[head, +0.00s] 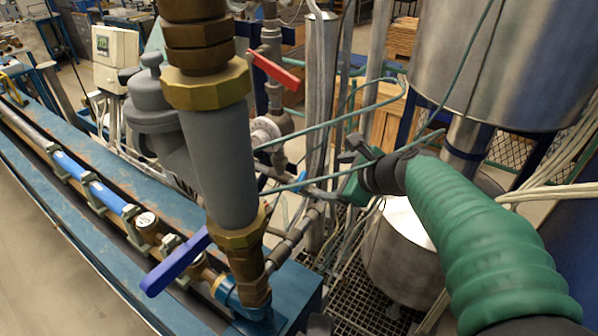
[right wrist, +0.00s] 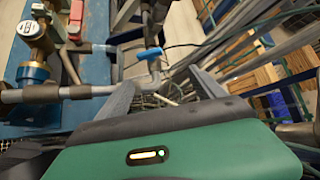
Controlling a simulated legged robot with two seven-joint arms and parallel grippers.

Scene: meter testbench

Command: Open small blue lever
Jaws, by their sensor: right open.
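The small blue lever (right wrist: 150,53) sits on a thin grey pipe fitting in the right wrist view, just beyond and between the finger ends. In the head view a small blue piece (head: 301,177) shows on the thin pipe behind the big vertical pipe, left of my right gripper. My right gripper (head: 347,168) comes in from the right, in a green sleeve. Its two grey fingers (right wrist: 160,92) are apart with nothing held between them, and the lever appears clear of them. My left gripper is not in view.
A large blue lever (head: 175,262) and a red lever (head: 273,70) are on other pipes. The thick vertical pipe (head: 220,160) stands left of my right gripper. A steel tank (head: 500,60) is at upper right, and thin green hoses cross near the gripper.

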